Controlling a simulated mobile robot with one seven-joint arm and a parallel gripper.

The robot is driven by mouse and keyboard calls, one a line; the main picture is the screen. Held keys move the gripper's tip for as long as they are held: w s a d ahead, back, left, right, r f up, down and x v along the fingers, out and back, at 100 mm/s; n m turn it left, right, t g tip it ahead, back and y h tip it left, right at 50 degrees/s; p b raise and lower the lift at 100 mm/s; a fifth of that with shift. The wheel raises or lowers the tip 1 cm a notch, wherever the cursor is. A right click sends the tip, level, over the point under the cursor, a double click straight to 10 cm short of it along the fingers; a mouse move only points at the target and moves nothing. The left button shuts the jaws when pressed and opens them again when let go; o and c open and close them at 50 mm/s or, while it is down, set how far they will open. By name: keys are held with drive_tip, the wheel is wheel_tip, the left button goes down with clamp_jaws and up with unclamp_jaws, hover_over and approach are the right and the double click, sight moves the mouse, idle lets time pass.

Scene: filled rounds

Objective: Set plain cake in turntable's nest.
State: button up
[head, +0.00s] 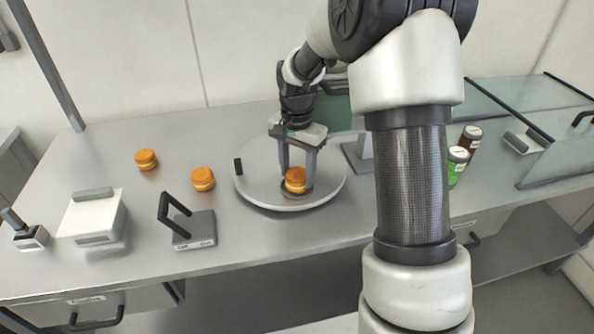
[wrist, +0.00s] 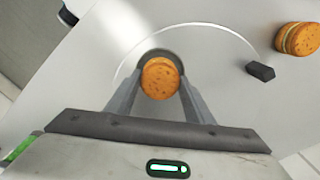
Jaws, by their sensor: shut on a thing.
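A round golden cake (head: 296,180) is between the fingers of my gripper (head: 298,172), over the dark round nest of the turntable (head: 325,192). The wrist view shows the cake (wrist: 160,79) between both fingertips of my gripper (wrist: 158,88), with the dark nest (wrist: 174,55) around its far side. My gripper is shut on this cake. I cannot tell whether the cake's underside touches the nest. The turntable is a grey disc with a dark block (head: 238,168) on its left rim; the block also shows in the wrist view (wrist: 260,71).
Two similar cakes, a nearer one (head: 203,179) and a farther one (head: 146,159), stand left of the turntable. A black-handled device (head: 194,228) and a white box (head: 92,217) stand at the front left. Bottles (head: 457,163) and a glass case (head: 555,150) are at right.

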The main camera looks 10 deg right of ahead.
drive_tip(key=shift+o, duration=1.4)
drive_tip(key=shift+f, duration=0.2)
drive_tip(key=o, duration=0.4)
drive_tip(key=shift+r, duration=0.15)
